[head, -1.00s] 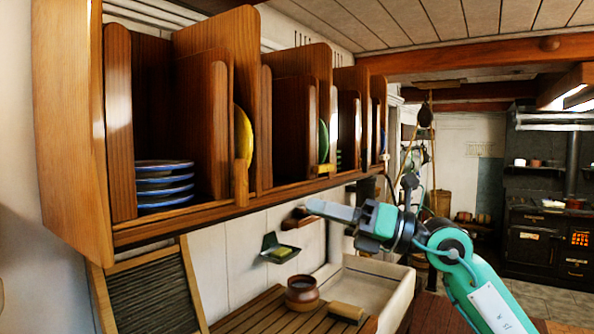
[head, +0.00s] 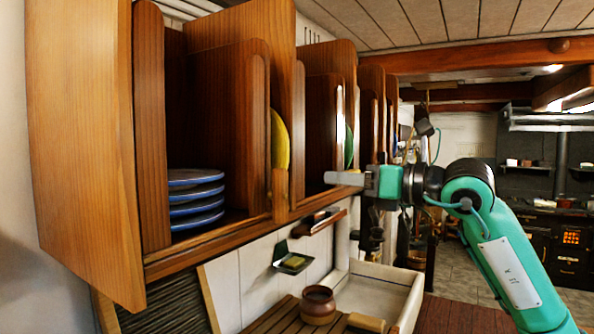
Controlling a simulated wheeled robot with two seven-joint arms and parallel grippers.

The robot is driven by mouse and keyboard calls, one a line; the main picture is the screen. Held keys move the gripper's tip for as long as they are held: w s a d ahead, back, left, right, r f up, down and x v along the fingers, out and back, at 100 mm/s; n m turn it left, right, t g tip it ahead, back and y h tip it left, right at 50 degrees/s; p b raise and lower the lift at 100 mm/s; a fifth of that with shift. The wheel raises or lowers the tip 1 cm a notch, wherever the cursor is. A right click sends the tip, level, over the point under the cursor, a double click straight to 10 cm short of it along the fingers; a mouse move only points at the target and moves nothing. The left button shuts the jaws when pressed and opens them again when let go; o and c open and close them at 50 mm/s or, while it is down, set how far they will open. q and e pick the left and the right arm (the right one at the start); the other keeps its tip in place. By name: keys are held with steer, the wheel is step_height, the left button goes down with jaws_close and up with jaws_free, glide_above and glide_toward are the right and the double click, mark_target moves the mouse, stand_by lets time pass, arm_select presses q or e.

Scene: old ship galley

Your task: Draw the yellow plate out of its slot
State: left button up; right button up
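The yellow plate (head: 280,140) stands upright in a narrow slot of the wooden wall rack (head: 160,262). Only its curved front edge shows between the dividers, and a small wooden post (head: 280,188) covers its lower part. My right gripper (head: 332,179) is in front of the rack, to the right of the yellow plate and apart from it. Its fingers point left and are seen edge-on, so I cannot tell whether they are open or shut. No plate shows in it. My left gripper is out of view.
Blue plates (head: 196,198) lie stacked in the left bay. A green plate (head: 348,146) stands in a slot farther along. Below are a soap dish (head: 293,262), a brown pot (head: 318,304), a slatted board (head: 272,320) and a pale sink (head: 378,290).

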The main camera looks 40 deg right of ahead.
mark_target(290, 172)
steer(key=p+x, duration=0.7)
steer(key=x, duration=0.4)
steer(key=shift+r+p, duration=0.2)
steer(key=shift+p, duration=0.2)
steer(key=shift+w+a+f+p, duration=0.2)
steer(key=shift+w+a+p, duration=0.15)
steer(key=shift+w, duration=0.3)
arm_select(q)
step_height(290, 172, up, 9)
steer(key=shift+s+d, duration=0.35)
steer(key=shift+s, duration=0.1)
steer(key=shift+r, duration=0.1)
arm_select(e)
jaws_close()
